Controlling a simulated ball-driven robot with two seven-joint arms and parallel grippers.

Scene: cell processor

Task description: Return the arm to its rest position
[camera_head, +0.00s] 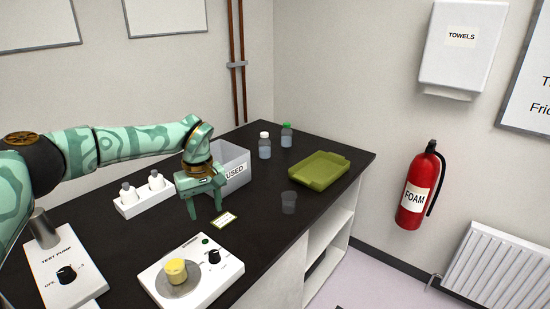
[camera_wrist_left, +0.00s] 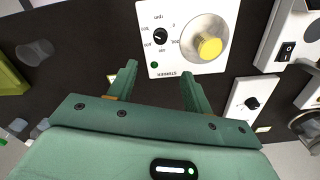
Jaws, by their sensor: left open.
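My left arm comes in from the left in the head view. Its green gripper (camera_head: 205,207) hangs fingers down above the black bench, in front of the grey USED bin and behind the stirrer. In the left wrist view the two fingers of the left gripper (camera_wrist_left: 158,82) are apart with nothing between them. The white stirrer (camera_head: 187,273) stands in front of the gripper with a yellow-topped vessel (camera_head: 175,271) on its round plate. The stirrer (camera_wrist_left: 165,55) and its yellow vessel (camera_wrist_left: 209,47) also show beyond the fingertips in the left wrist view. My right gripper is not in view.
The USED bin (camera_head: 236,175) is close behind the gripper, and a white rack (camera_head: 130,206) with bottles is left of it. Two bottles, a clear cup (camera_head: 289,202) and an olive tray (camera_head: 322,169) stand to the right. The test pump (camera_head: 65,274) is at front left.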

